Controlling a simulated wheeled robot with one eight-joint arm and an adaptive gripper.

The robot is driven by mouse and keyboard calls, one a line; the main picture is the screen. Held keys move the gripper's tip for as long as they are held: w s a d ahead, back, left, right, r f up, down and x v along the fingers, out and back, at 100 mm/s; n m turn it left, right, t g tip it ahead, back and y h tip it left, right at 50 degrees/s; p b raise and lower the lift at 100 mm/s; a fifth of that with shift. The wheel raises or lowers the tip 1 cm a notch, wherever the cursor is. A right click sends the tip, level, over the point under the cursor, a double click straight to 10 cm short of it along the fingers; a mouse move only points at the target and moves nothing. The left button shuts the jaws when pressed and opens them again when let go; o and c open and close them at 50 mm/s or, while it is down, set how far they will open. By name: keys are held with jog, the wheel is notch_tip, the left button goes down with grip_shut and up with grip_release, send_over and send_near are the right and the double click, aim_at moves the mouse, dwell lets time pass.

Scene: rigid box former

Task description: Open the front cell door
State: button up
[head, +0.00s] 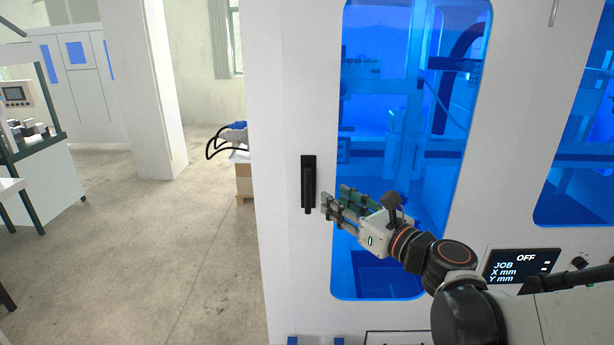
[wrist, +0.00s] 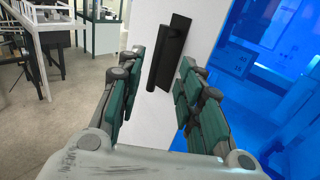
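The front cell door (head: 292,110) is a white panel with a tall blue-tinted window (head: 390,120); it looks closed. Its black vertical handle (head: 308,184) is near the door's left side and points down. My gripper (head: 326,206) is just right of the handle's lower end in the head view. In the wrist view my gripper (wrist: 158,88) is open, with its green-padded fingers apart. The handle (wrist: 168,55) shows between and beyond the fingertips there, closer to the right finger. I see no clear contact with it.
Left of the cell is open concrete floor (head: 150,260). A white pillar (head: 146,90) and a workbench (head: 40,170) stand farther left.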

aim_at(310, 184)
jog(key=p+x, duration=0.2)
jog(key=x, duration=0.9)
jog(key=shift+w+a, duration=0.1)
jog(key=shift+w, duration=0.1)
jog(key=shift+c, duration=0.5)
grip_shut()
